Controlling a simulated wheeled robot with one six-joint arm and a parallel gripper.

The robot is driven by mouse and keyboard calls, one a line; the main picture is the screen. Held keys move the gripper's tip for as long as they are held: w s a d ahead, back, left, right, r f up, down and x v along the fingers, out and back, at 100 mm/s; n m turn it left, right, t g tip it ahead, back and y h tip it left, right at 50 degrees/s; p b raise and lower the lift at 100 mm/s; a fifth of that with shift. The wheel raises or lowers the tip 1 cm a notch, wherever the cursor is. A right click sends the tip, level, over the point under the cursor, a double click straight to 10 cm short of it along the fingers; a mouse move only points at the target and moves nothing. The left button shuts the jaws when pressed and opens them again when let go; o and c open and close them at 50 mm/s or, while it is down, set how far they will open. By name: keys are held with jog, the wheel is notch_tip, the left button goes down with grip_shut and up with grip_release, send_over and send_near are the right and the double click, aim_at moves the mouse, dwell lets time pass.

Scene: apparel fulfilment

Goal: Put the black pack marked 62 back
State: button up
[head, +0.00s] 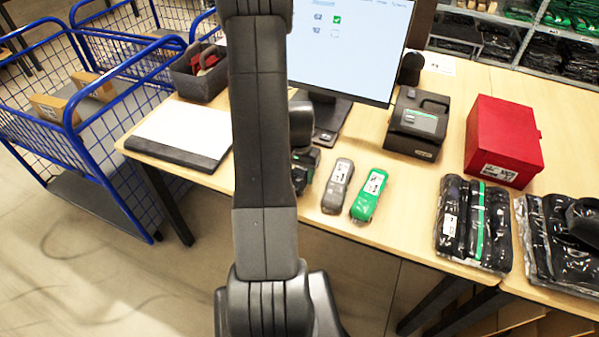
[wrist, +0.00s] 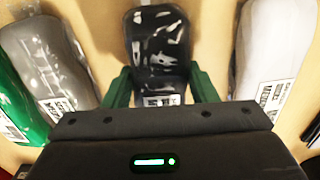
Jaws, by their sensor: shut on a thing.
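A black glossy pack (wrist: 158,45) with a white label lies between the green fingers of my gripper (wrist: 160,88) in the wrist view. My gripper is shut on its near end, and the pack seems to be at table height. Its number cannot be read. In the head view my gripper (head: 304,168) is small and partly behind my arm, left of a grey pack (head: 338,186) and a green pack (head: 369,195). The wrist view shows the grey pack (wrist: 45,52) and green pack (wrist: 18,105) at left, and a pale labelled pack (wrist: 270,50) at right.
A monitor (head: 350,45) with a ticked upper line stands behind. A label printer (head: 418,124), a red box (head: 503,138) and bagged dark garments (head: 474,222) are to the right. A white-topped pad (head: 182,132), a grey bin (head: 200,75) and blue wire carts (head: 75,115) are left.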

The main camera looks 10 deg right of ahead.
aim_at(299, 172)
jog(key=o, duration=1)
notch_tip(299, 172, up, 12)
jog(key=shift+r, duration=0.1)
jog(key=shift+o, duration=0.4)
